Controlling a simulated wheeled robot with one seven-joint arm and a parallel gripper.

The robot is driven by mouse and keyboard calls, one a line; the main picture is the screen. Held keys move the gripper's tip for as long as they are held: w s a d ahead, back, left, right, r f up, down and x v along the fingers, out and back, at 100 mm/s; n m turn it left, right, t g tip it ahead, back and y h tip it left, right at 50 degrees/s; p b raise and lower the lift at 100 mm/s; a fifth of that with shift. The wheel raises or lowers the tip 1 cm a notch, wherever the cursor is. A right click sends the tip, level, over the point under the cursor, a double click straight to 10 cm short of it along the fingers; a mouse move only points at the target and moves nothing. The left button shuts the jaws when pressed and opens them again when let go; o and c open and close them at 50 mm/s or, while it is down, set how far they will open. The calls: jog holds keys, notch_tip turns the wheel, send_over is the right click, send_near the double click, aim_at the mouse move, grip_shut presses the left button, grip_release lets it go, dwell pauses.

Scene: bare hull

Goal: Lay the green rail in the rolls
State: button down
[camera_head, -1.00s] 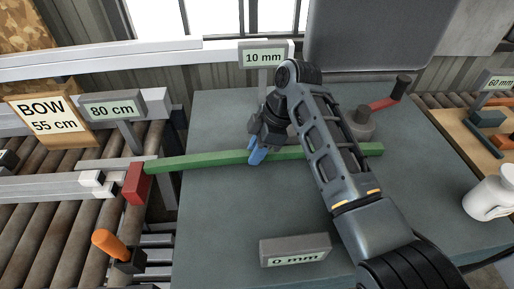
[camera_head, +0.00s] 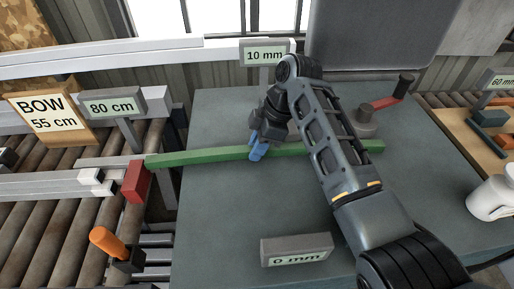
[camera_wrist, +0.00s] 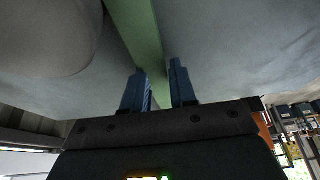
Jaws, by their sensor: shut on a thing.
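The green rail (camera_head: 205,157) is a long straight bar lying across the grey table, left to right. Its left end is close to a red block (camera_head: 137,182) beside the rollers; its right end shows beyond my arm. My gripper (camera_head: 257,152) is shut on the rail near its middle, with blue fingers. In the wrist view the rail (camera_wrist: 140,30) runs between the two blue fingers (camera_wrist: 160,88). Part of the rail is hidden behind my arm. Rollers (camera_head: 70,235) lie at the left; I cannot tell whether the rail touches the table.
A grey block marked 0 mm (camera_head: 296,250) sits at the table's front, a 10 mm sign (camera_head: 264,56) at the back. An orange-handled lever (camera_head: 108,243) stands by the rollers.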

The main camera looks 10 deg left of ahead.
jog(key=shift+w+a, duration=0.1)
jog(key=shift+w, duration=0.1)
jog(key=c, duration=0.8)
grip_release()
jog(key=shift+r, duration=0.1)
jog(key=b+v, duration=0.1)
jog(key=v, duration=0.5)
jog(key=shift+w+r, duration=0.15)
jog(key=shift+r, duration=0.15)
jog(key=shift+d+r, duration=0.4)
jog(key=shift+r, duration=0.05)
